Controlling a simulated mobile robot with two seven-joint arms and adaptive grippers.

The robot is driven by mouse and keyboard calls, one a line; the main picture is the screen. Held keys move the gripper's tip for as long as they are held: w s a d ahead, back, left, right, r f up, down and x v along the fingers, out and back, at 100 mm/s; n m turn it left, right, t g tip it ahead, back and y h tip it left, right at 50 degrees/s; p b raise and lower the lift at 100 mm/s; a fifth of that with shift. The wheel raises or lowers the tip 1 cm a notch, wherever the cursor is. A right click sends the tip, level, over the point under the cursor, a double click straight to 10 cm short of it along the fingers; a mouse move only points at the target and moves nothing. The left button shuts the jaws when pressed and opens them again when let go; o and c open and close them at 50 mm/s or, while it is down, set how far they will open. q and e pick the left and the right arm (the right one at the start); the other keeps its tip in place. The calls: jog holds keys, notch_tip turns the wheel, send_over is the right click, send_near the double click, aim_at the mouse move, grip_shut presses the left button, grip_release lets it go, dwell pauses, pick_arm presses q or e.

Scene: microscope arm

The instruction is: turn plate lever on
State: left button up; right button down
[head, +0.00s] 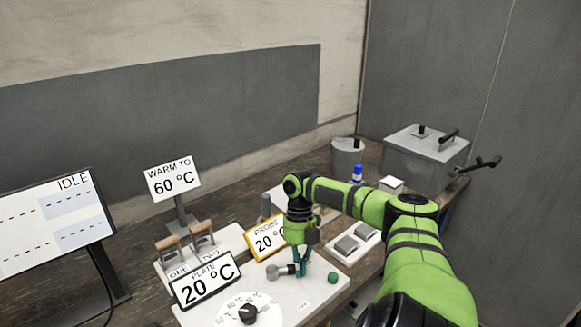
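My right gripper (301,270) points down over the white plate unit, its teal fingers at a small grey lever (275,271) with a rounded end. The lever lies roughly level, its rounded end to the left, and its right part runs in at the fingers. I cannot tell whether the fingers touch or grip it. The plate unit (320,295) carries a sign (205,280) reading "PLATE 20 °C". A black dial knob (249,313) sits on a marked white disc at its front. My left gripper is not in view.
A green button (332,278) is just right of my fingers. A yellow-framed probe sign (265,238) stands close behind on the left. A grey lidded box (425,160) is back right.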

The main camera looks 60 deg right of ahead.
jog(key=shift+w+d, duration=0.25)
jog(key=shift+d, duration=0.3)
dwell(0.4)
